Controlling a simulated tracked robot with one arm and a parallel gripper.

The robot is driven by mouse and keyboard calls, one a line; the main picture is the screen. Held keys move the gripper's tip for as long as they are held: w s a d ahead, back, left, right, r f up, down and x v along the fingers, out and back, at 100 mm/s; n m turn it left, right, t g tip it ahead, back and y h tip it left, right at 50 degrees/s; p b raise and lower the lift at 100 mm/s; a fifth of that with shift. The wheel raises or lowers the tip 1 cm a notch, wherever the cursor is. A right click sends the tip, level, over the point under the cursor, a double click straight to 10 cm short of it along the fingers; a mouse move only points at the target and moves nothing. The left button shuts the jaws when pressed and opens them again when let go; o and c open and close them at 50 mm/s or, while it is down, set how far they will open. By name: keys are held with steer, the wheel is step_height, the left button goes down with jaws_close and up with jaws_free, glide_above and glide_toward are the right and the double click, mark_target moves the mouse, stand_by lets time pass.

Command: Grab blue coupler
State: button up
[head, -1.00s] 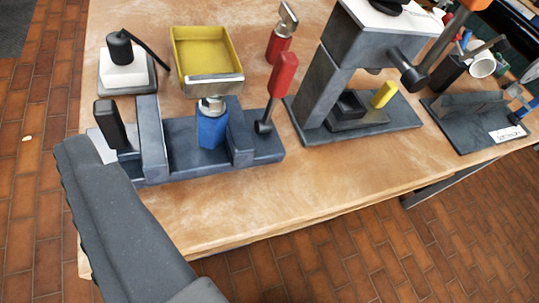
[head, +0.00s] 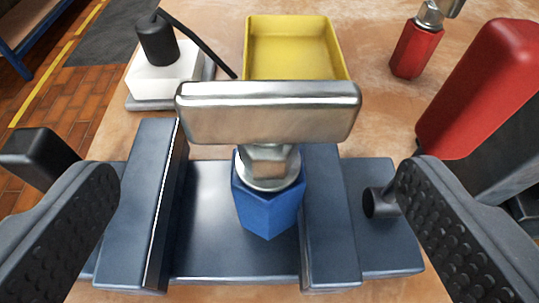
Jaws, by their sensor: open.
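The blue coupler (head: 268,205) has a hexagonal blue body with a silver collar and a wide silver crossbar (head: 268,112) on top. It stands between the two upright jaw plates of a dark vise-like fixture (head: 215,225), close to the right plate; I cannot tell if it touches it. My gripper (head: 262,215) is open. The fingers are apart from the coupler.
A yellow tray (head: 293,48) lies behind the coupler. A white block with a black knob (head: 163,72) and cable stands at back left. A red-bodied coupler (head: 415,48) stands at back right. A large red handle (head: 480,88) rises at right near my finger. A black knob (head: 38,158) is at left.

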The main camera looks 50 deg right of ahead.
mark_target(270, 125)
steer(key=shift+d+r+b+x, duration=0.15)
steer(key=shift+x, duration=0.95)
steer(key=shift+d+r+b+x, duration=0.15)
steer(key=shift+d+x, duration=0.05)
steer(key=shift+x, duration=0.9)
steer(key=shift+w+d+f, duration=0.15)
steer(key=shift+w+d, duration=0.15)
steer(key=shift+d, duration=0.05)
steer(key=c, duration=1.7)
